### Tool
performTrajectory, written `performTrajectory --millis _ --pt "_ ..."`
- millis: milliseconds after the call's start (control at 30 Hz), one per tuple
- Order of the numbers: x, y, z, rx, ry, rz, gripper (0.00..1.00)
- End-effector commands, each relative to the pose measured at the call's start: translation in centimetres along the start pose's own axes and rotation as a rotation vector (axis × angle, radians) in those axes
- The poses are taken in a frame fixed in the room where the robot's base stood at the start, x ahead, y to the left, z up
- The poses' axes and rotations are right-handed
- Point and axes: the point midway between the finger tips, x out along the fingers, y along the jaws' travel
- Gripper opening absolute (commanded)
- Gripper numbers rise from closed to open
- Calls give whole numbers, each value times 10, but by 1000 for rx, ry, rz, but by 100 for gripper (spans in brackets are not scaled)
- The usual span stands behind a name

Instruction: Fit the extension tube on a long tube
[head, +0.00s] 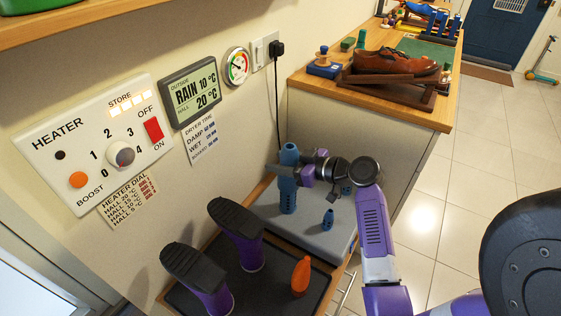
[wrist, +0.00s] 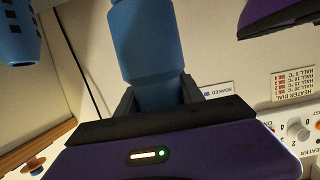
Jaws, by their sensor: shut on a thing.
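My gripper (head: 292,172) is shut around the upper part of a blue upright tube (head: 288,196) above the grey base. In the wrist view the tube (wrist: 143,40) lies between the fingers (wrist: 157,92) and runs away from them, with a step in width and a seam just beyond the fingertips. I cannot tell from these views whether this is one piece or an extension tube seated on a long tube. A small blue tube (head: 328,218) stands on the grey base, right of the held tube. A blue piece with dark slots (wrist: 20,35) shows at the wrist view's upper left.
The grey base (head: 264,210) sits at the wall behind a dark tray (head: 262,296). Two upturned purple boots (head: 245,250) and an orange piece (head: 301,275) stand at the tray. A counter (head: 300,78) with a brown shoe (head: 395,62) is behind. Heater panel (head: 90,140) is left.

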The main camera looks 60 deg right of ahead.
Motion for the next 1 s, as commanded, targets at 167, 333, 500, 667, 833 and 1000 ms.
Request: performTrajectory --millis 167,333,500,667,833,1000 --pt "2 0 5 0 0 0 4" --pt "3 0 9 0 0 0 4" --pt "4 0 12 0 0 0 4" --pt "5 0 16 0 0 0 4" --pt "6 0 19 0 0 0 4" --pt "7 0 23 0 0 0 4"
